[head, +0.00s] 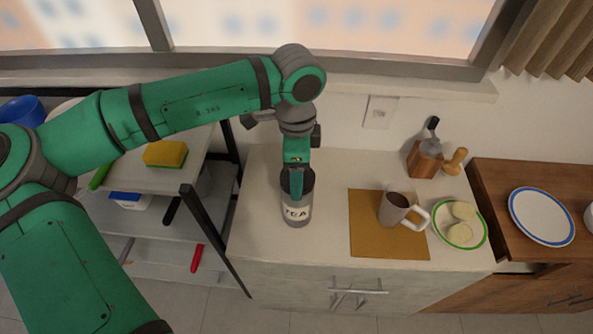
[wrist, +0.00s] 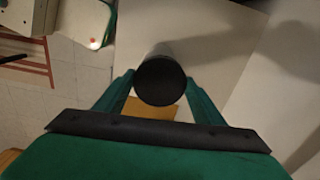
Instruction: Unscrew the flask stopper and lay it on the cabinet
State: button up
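The flask (head: 298,212) is a grey cylinder with a "TEA" label, standing upright on the white cabinet top (head: 335,172). Its dark stopper (head: 308,183) is at the top, partly hidden behind my gripper (head: 296,184), which reaches down over it from above. In the wrist view the stopper is a round black disc (wrist: 160,82) between the two green fingers of my gripper (wrist: 160,88). The fingers lie against both its sides, with no clear gap. The stopper appears seated on the flask; the seam between them is hidden.
A shelf (head: 165,180) with a sponge (head: 165,153) stands left. The cabinet top between flask and mat is clear.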

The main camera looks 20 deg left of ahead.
jog(key=o, duration=0.4)
jog(key=c, duration=0.5)
jog(key=n, duration=0.4)
jog(key=shift+s+n, duration=0.15)
jog(key=shift+n, duration=0.15)
jog(key=n, duration=0.4)
jog(key=shift+n, duration=0.3)
jog(key=n, duration=0.4)
jog(key=shift+d+n, duration=0.1)
jog(key=shift+n, duration=0.2)
jog(key=n, duration=0.4)
jog(key=shift+r+n, duration=0.1)
jog(key=shift+n, duration=0.2)
